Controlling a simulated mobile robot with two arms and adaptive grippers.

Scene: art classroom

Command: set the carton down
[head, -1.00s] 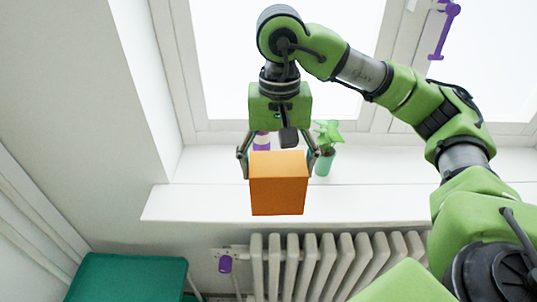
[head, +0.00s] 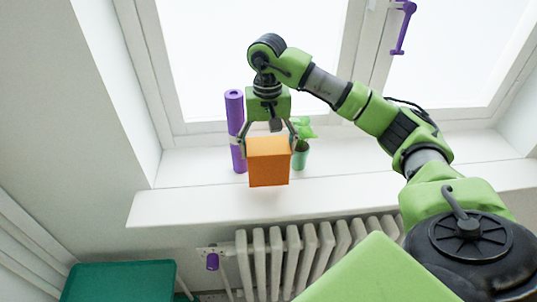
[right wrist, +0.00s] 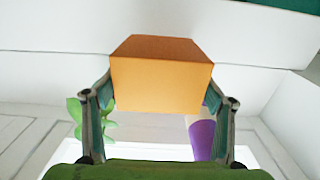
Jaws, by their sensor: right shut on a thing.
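The orange carton (head: 269,163) is a box held upright between the fingers of my right gripper (head: 268,142). It hangs in front of the white windowsill (head: 340,185); whether it touches the sill is hard to tell, but a gap seems to show under it. In the right wrist view the carton (right wrist: 160,80) sits between both fingers of my right gripper (right wrist: 158,100), which close on its sides. My left gripper is not in view.
A purple cylinder (head: 235,130) stands on the sill just left of the carton. A potted green plant (head: 301,150) stands behind it to the right. A radiator (head: 300,255) is below the sill. A green surface (head: 118,282) is at lower left. The sill is clear on the right.

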